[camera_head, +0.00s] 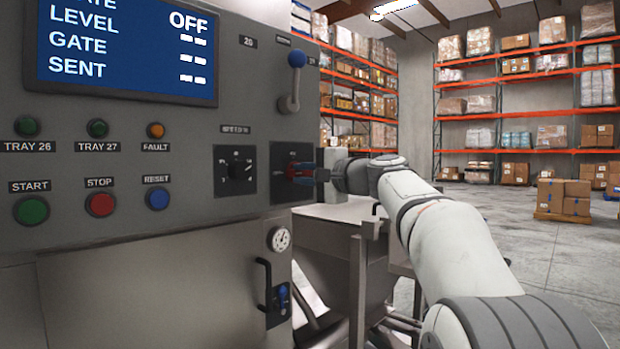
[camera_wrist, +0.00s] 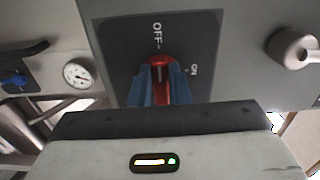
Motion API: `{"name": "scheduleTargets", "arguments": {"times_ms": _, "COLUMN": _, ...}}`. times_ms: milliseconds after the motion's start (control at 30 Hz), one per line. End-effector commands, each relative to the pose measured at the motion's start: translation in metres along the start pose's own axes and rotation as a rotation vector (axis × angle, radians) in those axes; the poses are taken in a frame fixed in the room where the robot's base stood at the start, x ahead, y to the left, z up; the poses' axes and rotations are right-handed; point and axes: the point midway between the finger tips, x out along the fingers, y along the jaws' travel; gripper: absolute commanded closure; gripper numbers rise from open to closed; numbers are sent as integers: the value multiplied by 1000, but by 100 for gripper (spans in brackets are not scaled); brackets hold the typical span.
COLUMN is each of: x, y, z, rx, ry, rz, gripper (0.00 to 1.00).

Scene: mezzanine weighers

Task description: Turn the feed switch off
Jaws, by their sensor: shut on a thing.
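The feed switch is a red rotary handle (camera_wrist: 160,68) on a dark square plate (camera_wrist: 120,55) marked OFF and ON. The handle's white line points towards the OFF mark. In the head view the red switch (camera_head: 297,171) sits at the right edge of the grey panel. My gripper (camera_wrist: 155,84) has its blue fingers on either side of the red handle, shut on it. In the head view my gripper (camera_head: 311,174) reaches the switch from the right and partly hides it. The blue screen (camera_head: 128,45) shows OFF at its top right.
The panel (camera_head: 215,120) also carries a speed dial (camera_head: 236,170), a blue-knobbed lever (camera_head: 294,80), and START (camera_head: 31,210), STOP (camera_head: 100,204) and RESET (camera_head: 157,199) buttons. A gauge (camera_head: 279,239) and a black handle (camera_head: 264,285) are below. Open floor lies to the right.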

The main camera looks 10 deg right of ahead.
Motion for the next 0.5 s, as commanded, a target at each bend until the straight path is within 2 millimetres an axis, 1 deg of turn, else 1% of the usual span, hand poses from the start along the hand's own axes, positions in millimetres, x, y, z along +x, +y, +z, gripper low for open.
{"name": "scheduleTargets", "arguments": {"times_ms": 33, "x": -1, "y": -5, "z": 0, "rx": -5, "ry": 5, "rz": -8, "gripper": 100}}
{"name": "scheduleTargets", "arguments": {"times_ms": 333, "x": -1, "y": -5, "z": 0, "rx": -6, "ry": 5, "rz": -8, "gripper": 100}}
{"name": "scheduleTargets", "arguments": {"times_ms": 367, "x": -1, "y": -5, "z": 0, "rx": -6, "ry": 5, "rz": -8, "gripper": 83}}
{"name": "scheduleTargets", "arguments": {"times_ms": 500, "x": -1, "y": -4, "z": 0, "rx": -5, "ry": 4, "rz": -6, "gripper": 71}}
